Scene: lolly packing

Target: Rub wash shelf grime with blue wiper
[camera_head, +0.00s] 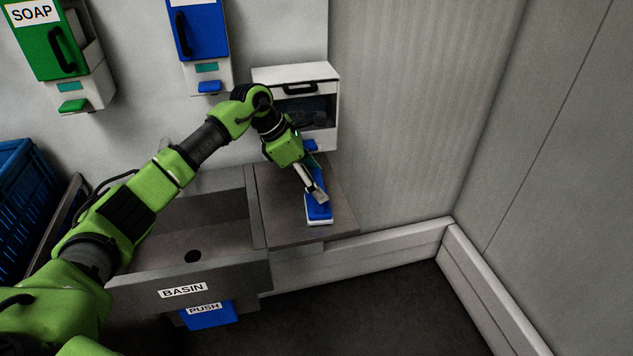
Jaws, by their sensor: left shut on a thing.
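The blue wiper (319,212) has a blue body and a pale underside. It is on the grey wash shelf (281,229) to the right of the basin. My left gripper (316,190) reaches down from above and is shut on the blue wiper. The wiper looks to be on or just above the shelf's front part; I cannot tell if it touches. I can make out no clear grime on the shelf; the arm and wiper hide part of it. My right gripper is not in view.
The grey basin (256,270) adjoins the shelf on the left, with a blue push panel (208,315) below. A white dispenser box (328,80) stands at the shelf's back. Green soap (45,40) and blue (204,35) dispensers hang on the wall. A blue crate (22,205) is far left.

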